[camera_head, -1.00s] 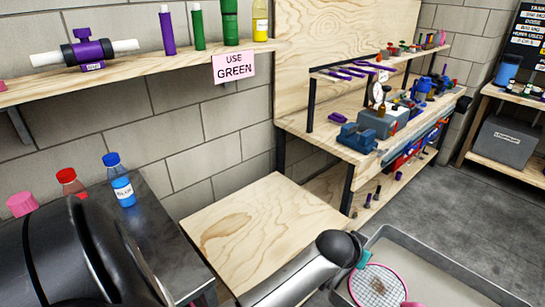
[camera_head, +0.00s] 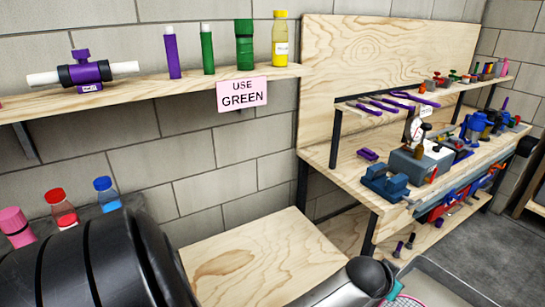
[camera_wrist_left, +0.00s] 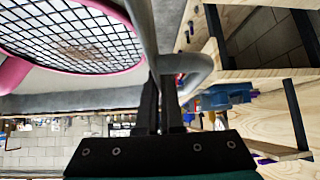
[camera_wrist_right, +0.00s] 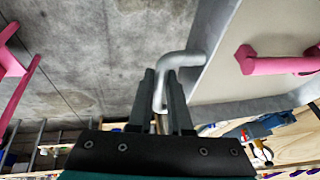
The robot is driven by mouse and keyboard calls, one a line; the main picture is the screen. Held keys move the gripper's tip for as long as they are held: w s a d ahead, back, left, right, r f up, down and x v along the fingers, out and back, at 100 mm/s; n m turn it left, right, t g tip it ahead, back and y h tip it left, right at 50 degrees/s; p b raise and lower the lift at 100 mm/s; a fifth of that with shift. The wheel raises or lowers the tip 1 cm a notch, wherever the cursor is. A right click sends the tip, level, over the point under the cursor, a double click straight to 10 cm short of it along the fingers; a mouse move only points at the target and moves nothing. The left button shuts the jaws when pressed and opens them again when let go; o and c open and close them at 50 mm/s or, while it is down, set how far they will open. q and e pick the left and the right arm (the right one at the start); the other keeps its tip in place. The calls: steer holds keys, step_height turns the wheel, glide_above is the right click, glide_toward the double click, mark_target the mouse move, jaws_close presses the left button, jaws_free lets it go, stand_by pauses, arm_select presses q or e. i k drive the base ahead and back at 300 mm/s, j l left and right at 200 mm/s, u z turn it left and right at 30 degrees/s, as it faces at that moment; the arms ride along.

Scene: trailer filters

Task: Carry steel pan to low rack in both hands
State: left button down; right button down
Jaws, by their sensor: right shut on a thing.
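The steel pan (camera_head: 455,285) is a shallow grey tray at the lower right of the head view, partly cut off. A pink-rimmed round mesh (camera_head: 402,300) lies in it and also shows in the left wrist view (camera_wrist_left: 75,35). In the right wrist view my right gripper (camera_wrist_right: 162,85) is shut on the pan's bent bar handle (camera_wrist_right: 180,60). In the left wrist view my left gripper (camera_wrist_left: 160,85) has its fingers at the other bar handle (camera_wrist_left: 200,65); whether they clamp it is unclear. I cannot tell which surface is the low rack.
A low, bare wooden top (camera_head: 250,260) stands in front of the block wall. The workbench (camera_head: 345,185) beside it holds a blue vise (camera_head: 385,183) and tools, with a lower shelf below. A wall shelf (camera_head: 150,90) carries bottles above a "USE GREEN" sign (camera_head: 242,95). Grey floor shows at right.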

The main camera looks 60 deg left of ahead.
mark_target(267, 264)
steer(key=i+u, duration=0.55)
steer(key=u, duration=0.15)
steer(key=i+u, duration=0.15)
steer(key=u, duration=0.25)
steer(key=i+u, duration=0.15)
steer(key=u, duration=0.2)
steer(key=i+u, duration=0.2)
steer(key=u, duration=0.25)
steer(key=i+u, duration=0.2)
steer(key=u, duration=0.3)
